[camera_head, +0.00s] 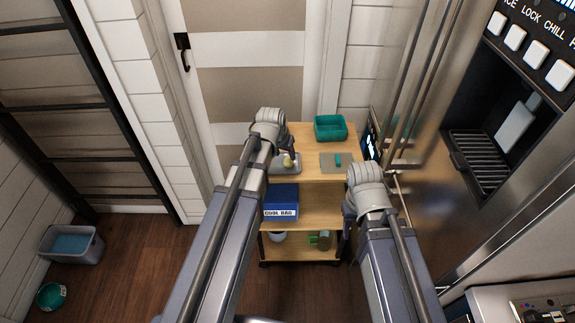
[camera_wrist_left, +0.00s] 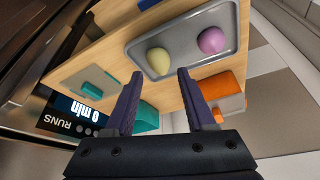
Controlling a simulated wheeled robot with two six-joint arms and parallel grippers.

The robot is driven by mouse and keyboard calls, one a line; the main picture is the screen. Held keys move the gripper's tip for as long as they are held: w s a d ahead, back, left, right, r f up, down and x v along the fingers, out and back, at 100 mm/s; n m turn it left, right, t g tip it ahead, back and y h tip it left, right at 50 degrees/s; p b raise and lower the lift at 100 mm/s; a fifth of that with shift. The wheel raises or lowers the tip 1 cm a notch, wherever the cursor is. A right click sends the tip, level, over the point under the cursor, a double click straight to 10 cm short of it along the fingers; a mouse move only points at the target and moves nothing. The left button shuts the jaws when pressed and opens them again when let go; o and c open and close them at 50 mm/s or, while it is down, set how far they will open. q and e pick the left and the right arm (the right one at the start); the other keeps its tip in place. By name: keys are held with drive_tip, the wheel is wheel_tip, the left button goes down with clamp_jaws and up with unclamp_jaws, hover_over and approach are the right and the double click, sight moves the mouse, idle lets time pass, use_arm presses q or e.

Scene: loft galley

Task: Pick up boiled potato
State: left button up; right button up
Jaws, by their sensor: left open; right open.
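The boiled potato, a pale yellow rounded lump (camera_wrist_left: 158,62), lies on a grey tray (camera_wrist_left: 185,18) in the left wrist view. In the head view the potato (camera_head: 288,160) shows on the tray on the cart's top shelf, partly behind my left wrist. My left gripper (camera_wrist_left: 160,74) is open and empty, its fingertips pointing toward the potato, one on each side in the picture and apart from it. My right gripper (camera_head: 349,207) is at the cart's right side in the head view, mostly hidden by its wrist, and holds nothing that I can see.
A purple lump (camera_wrist_left: 213,40) shares the tray. An orange container (camera_wrist_left: 224,90) is near it. A teal bin (camera_head: 330,128) and a grey board with a teal block (camera_head: 338,160) are on the top shelf. A blue cool bag (camera_head: 281,202) sits below. A steel appliance stands right.

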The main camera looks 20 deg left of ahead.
sight(288, 160)
use_arm(q)
drive_tip(key=shift+b+x, duration=2.45)
drive_tip(key=shift+x, duration=0.45)
drive_tip(key=shift+d, duration=0.1)
drive_tip(key=shift+c, duration=0.2)
clamp_jaws()
